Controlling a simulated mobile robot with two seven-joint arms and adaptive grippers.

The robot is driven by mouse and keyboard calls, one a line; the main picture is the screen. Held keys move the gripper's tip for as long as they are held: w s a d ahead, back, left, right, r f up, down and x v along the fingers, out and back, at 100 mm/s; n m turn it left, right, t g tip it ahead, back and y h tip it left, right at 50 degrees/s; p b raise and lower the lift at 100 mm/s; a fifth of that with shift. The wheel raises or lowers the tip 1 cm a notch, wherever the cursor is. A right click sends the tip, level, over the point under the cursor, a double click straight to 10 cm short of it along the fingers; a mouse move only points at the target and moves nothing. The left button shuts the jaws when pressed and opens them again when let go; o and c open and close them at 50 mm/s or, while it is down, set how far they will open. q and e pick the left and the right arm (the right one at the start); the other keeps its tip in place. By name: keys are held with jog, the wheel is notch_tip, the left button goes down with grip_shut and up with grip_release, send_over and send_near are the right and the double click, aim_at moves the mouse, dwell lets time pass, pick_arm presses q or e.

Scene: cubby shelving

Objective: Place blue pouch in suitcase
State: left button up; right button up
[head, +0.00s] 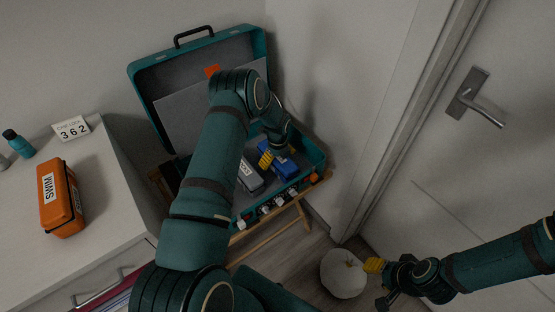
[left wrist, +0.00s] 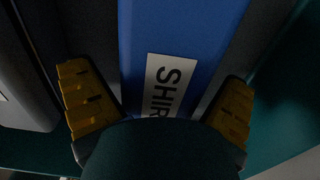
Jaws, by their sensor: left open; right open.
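The teal suitcase (head: 262,48) stands open on a wooden stand, its lid raised against the wall. The blue pouch (head: 287,172) lies inside the suitcase, at the right of its base. In the left wrist view the blue pouch (left wrist: 185,30) fills the middle and bears a white label reading "SHIR", partly hidden. My left gripper (head: 278,154) is open over the blue pouch, with one yellow finger at each side of it. My right gripper (head: 378,281) is open and empty, low at the right, away from the suitcase.
A grey pouch (head: 250,178) lies left of the blue pouch. An orange "SWIM" pouch (head: 62,200), a teal bottle (head: 18,144) and a "362" card (head: 71,129) are on the white cabinet (head: 110,215). A white round object (head: 342,275) is near my right gripper. A door stands right.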

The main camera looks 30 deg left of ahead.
pick_arm(q)
notch_tip(320, 180, up, 12)
jog(key=shift+r+p, duration=0.1)
jog(key=shift+p, duration=1.1)
jog(key=s+d+f+n+t+h, duration=0.1)
jog(key=s+d+f+n+h, duration=0.1)
jog(key=s+d+n, duration=0.75)
jog(key=s+d+f+n+h, duration=0.2)
jog(key=s+d+n, duration=0.5)
jog(key=d, duration=0.5)
jog(key=s+d+r+n, duration=0.2)
jog(key=s+d+n, duration=0.1)
jog(key=s+n, duration=0.5)
jog(key=shift+s+d+r+t, duration=0.2)
jog(key=shift+d+t, duration=0.1)
jog(key=shift+d, duration=0.1)
jog(key=shift+a, duration=0.1)
